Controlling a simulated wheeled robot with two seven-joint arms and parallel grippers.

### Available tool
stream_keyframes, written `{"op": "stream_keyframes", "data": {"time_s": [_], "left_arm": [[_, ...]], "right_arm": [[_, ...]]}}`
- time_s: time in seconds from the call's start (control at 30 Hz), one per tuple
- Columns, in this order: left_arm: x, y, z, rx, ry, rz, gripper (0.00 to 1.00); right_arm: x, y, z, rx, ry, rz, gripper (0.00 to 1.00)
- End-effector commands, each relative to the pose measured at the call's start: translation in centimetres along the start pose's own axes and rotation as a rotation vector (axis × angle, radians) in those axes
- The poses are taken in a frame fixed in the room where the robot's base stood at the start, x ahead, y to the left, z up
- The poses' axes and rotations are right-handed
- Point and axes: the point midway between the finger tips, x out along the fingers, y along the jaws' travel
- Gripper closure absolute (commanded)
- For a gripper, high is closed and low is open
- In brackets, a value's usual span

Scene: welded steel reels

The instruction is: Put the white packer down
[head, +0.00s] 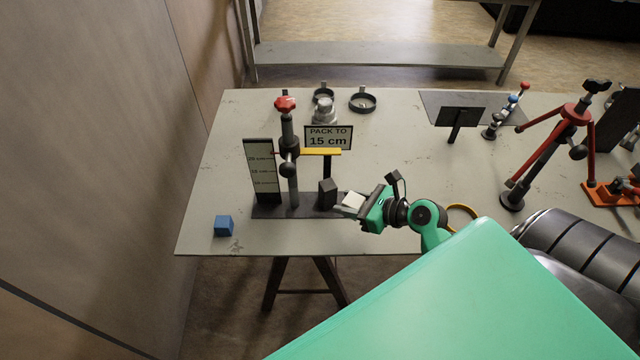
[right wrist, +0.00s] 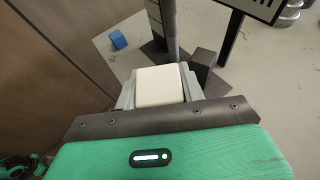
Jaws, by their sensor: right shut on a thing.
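The white packer (head: 352,200) is a small pale block. My right gripper (head: 362,206) is shut on it at the right end of the dark base plate (head: 268,212). In the right wrist view the white packer (right wrist: 160,86) sits between the two grey fingers. Whether its underside touches anything cannot be told. A dark grey block (head: 327,193) stands on the base plate just left of the packer. A blue block (head: 223,226) lies on the table near its front left corner. My left gripper is not in view.
On the base stand a post with a red knob (head: 285,104), a yellow arm (head: 321,152) and a marked scale board (head: 262,172). A sign (head: 329,137) reads "PACK TO 15 cm". A red tripod stand (head: 568,115) is at right. Table between blue block and base is clear.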

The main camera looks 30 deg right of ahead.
Motion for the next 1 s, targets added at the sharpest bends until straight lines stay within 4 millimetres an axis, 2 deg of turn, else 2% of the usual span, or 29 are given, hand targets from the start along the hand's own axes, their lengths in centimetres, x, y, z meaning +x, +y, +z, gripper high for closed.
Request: {"op": "stream_keyframes", "data": {"time_s": [0.03,0.2,0.37,0.47,0.73,1.0], "left_arm": [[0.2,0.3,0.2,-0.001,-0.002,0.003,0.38],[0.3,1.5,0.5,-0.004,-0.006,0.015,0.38],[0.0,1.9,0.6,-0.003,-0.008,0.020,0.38],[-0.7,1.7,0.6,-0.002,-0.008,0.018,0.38],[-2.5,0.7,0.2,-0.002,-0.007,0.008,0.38],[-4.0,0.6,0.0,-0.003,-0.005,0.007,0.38]], "right_arm": [[-1.2,-1.1,-1.4,0.019,0.008,-0.049,0.90],[-3.9,-3.7,-3.4,0.069,0.002,-0.168,0.90],[-4.1,-4.7,-3.3,0.085,-0.004,-0.204,0.90],[-2.6,-5.2,-2.4,0.085,-0.007,-0.206,0.90],[3.2,-6.6,0.1,0.086,-0.006,-0.204,0.90],[9.0,-7.9,2.4,0.085,-0.004,-0.203,0.90]]}}
